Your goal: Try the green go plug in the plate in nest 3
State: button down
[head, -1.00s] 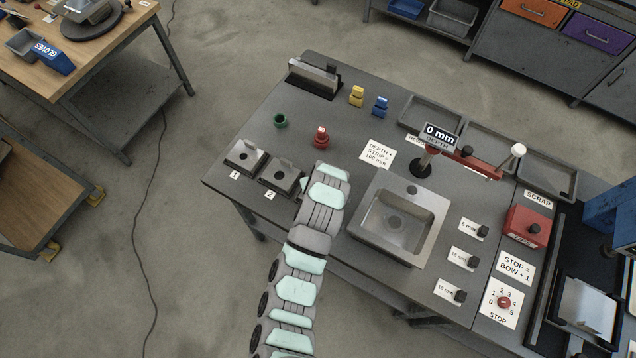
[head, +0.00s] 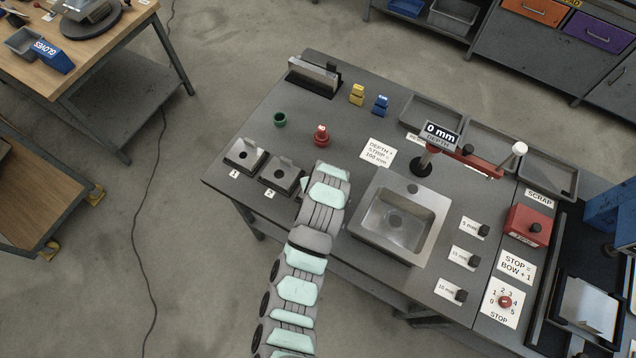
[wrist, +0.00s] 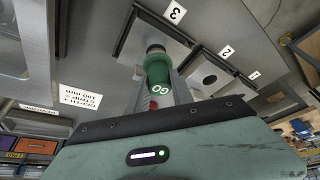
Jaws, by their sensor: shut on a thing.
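My gripper (wrist: 158,84) is shut on the green go plug (wrist: 157,70), whose GO label shows in the wrist view. The plug's far end meets or hovers just over the plate in nest 3 (wrist: 125,45); I cannot tell how far it is in, as the plug covers the hole. The label 3 (wrist: 174,12) lies beside that nest. In the head view my arm hides nest 3, the plug and the gripper. A green ring-shaped holder (head: 280,120) stands empty on the bench.
Nest 2 (head: 281,176) and nest 1 (head: 245,155) hold plates with holes, left of my arm. A red plug (head: 321,136) stands behind them. A depth gauge (head: 440,134) reads 0 mm.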

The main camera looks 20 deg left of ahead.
jog(key=shift+f+b, duration=0.9)
jog(key=shift+f, duration=0.7)
dwell(0.4)
jog(key=shift+r, duration=0.1)
dwell(0.7)
jog(key=shift+r+p, duration=1.5)
jog(key=shift+r, duration=2.3)
